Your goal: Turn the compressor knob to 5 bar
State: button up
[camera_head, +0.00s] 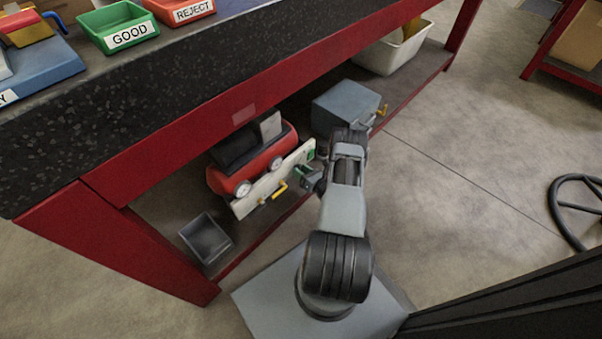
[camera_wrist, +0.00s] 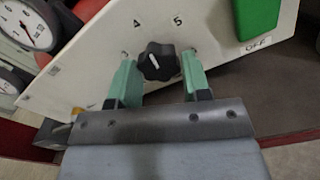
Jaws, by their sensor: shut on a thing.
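The red compressor (camera_head: 250,168) sits on the lower shelf of the bench, with a white panel (camera_head: 246,207) along its front. In the wrist view the black knob (camera_wrist: 158,66) is on this panel (camera_wrist: 85,62), with the numbers 4 and 5 printed beyond it, at its upper left and upper right. My gripper (camera_wrist: 159,58) has one green finger on each side of the knob and is shut on it. In the head view my gripper (camera_head: 304,172) is at the panel's right end and the knob cannot be made out. Which number the knob points to is not clear.
A green block (camera_wrist: 258,18) stands by an OFF label on the panel. Gauges (camera_wrist: 27,25) are at the left. A yellow-handled valve (camera_head: 279,190) sticks out of the panel. A grey box (camera_head: 345,105) and a dark bin (camera_head: 206,240) flank the compressor; the bench edge overhangs it.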

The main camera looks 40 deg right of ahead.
jog(key=shift+a+r+m+b, duration=0.1)
jog(key=shift+m+b, duration=1.25)
jog(key=shift+m, duration=3.45)
jog(key=o, duration=0.9)
jog(key=s+p, duration=0.1)
jog(key=s, duration=0.3)
jog(key=s+d+p, duration=0.1)
jog(key=s, duration=0.4)
jog(key=s+d+p, duration=0.1)
jog(key=s, duration=0.3)
jog(key=shift+s+d, duration=0.25)
jog(key=shift+s, duration=0.05)
